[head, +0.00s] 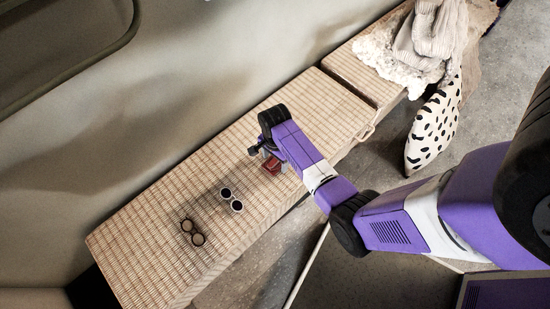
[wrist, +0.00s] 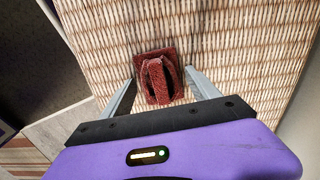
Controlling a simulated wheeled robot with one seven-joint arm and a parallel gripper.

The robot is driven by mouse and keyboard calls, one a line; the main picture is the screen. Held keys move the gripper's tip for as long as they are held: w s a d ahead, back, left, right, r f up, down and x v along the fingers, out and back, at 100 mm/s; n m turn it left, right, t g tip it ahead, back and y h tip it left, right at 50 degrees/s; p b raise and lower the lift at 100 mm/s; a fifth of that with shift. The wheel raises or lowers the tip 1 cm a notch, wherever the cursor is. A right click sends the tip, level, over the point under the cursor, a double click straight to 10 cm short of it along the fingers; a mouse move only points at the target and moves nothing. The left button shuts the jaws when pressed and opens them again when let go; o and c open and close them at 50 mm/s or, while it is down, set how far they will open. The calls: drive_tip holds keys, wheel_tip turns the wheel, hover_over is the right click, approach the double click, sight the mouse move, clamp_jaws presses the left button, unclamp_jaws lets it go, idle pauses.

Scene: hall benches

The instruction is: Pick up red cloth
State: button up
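The red cloth (wrist: 158,77) lies bunched on the woven bench, with a raised fold in its middle. In the head view the red cloth (head: 271,166) shows beside the end of my arm. My gripper (wrist: 160,88) is open in the wrist view, with one grey finger on the left of the cloth and the other on its right. The fingers appear apart from the cloth. In the head view my gripper (head: 268,156) is over the bench and partly hidden by my own wrist.
The woven bench (head: 150,230) runs along a grey wall. Two pairs of sunglasses, one white-framed (head: 232,200) and one brown (head: 192,233), lie left of the cloth. A spotted cushion (head: 435,125) leans against the far bench, which holds a knitted garment (head: 430,40).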

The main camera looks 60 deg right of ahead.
sight(275, 160)
drive_tip(key=c, duration=1)
wheel_tip(275, 160, up, 20)
drive_tip(key=p, duration=0.4)
drive_tip(key=o, duration=0.7)
drive_tip(key=shift+c, duration=0.2)
drive_tip(key=c, duration=0.6)
drive_tip(key=shift+o, duration=0.2)
